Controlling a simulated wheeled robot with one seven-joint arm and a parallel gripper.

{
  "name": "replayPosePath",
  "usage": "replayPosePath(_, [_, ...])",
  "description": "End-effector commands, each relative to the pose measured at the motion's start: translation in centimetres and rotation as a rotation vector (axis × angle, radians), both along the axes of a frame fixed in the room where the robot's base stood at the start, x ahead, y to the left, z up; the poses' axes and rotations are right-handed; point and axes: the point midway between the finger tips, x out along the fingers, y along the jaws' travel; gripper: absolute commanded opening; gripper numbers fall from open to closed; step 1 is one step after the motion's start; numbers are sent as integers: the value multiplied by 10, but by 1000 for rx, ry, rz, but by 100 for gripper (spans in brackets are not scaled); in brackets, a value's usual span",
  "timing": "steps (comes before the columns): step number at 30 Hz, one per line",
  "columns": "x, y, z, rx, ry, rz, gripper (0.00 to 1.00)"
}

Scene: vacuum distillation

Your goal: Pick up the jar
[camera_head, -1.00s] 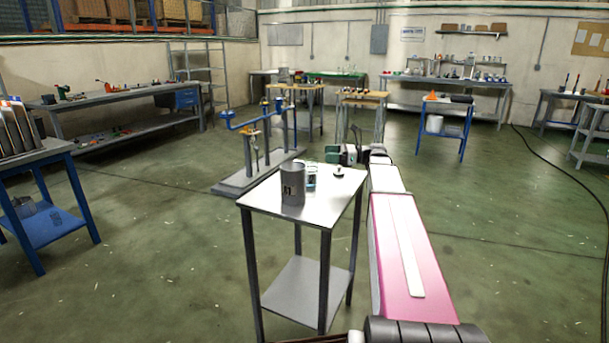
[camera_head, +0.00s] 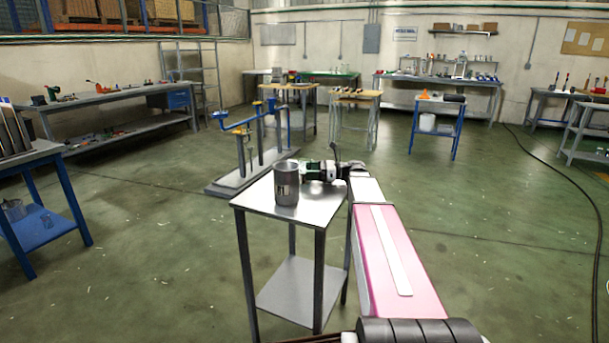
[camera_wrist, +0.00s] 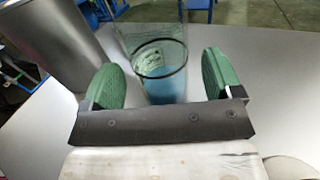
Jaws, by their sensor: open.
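A clear glass jar with blue liquid low inside (camera_wrist: 160,70) stands upright on a small metal table (camera_head: 318,204). In the wrist view it sits between the two green finger pads of my gripper (camera_wrist: 162,82), with a visible gap on each side. My gripper is open. In the head view my gripper (camera_head: 312,171) is low over the table, and I cannot make out the jar there.
A grey metal can (camera_head: 286,183) stands on the table left of my gripper; it also fills the upper left of the wrist view (camera_wrist: 50,45). A grey stand with blue and yellow posts (camera_head: 240,172) is behind the table. Open floor lies to the right.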

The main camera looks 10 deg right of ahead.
Motion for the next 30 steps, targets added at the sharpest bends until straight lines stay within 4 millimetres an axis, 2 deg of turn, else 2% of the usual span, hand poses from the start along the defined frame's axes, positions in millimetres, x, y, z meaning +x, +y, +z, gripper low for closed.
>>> replayPosePath(5, [4, 23, 0, 0, 0, 1, 85])
replayPosePath(12, [5, 26, 0, 0, 0, 0, 85])
replayPosePath(13, [5, 26, 0, 0, 0, 0, 82])
replayPosePath(18, [5, 26, 0, 0, 0, 0, 28])
replayPosePath(30, [5, 26, 2, 1, 0, 0, 28])
